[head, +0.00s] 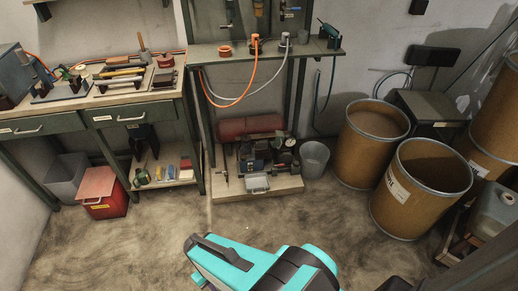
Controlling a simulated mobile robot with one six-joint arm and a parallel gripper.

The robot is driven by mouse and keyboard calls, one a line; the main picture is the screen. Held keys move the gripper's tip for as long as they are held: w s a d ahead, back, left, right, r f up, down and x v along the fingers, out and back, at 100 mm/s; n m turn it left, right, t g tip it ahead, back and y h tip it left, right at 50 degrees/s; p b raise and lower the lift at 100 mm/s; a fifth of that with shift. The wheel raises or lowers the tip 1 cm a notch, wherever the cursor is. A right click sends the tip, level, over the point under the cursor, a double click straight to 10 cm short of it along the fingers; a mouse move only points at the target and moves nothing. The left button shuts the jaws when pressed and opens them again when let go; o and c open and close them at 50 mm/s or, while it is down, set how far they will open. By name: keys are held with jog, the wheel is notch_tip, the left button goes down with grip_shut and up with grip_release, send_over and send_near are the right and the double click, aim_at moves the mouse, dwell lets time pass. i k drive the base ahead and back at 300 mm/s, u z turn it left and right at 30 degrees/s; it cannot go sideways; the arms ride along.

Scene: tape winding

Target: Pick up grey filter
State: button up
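A small grey cylindrical fitting (285,40) stands on the narrow back shelf, with a grey hose looping down from it. It may be the grey filter, but it is too small to be sure. A similar orange fitting (255,42) with an orange hose stands to its left. Both are apart from my arm. A teal and black part of my own body shows at the bottom middle. The fingertips of my gripper are not in view, so I cannot see whether it holds anything.
A workbench (110,108) with tools stands at the left. A red tank (250,127) and a compressor sit on a low platform below the shelf (330,55). A grey bucket (314,158) and brown drums (420,190) stand at the right. The middle floor is clear.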

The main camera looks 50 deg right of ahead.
aim_at(262, 145)
jog(key=z, duration=0.1)
jog(key=i, duration=0.95)
jog(key=u, duration=0.05)
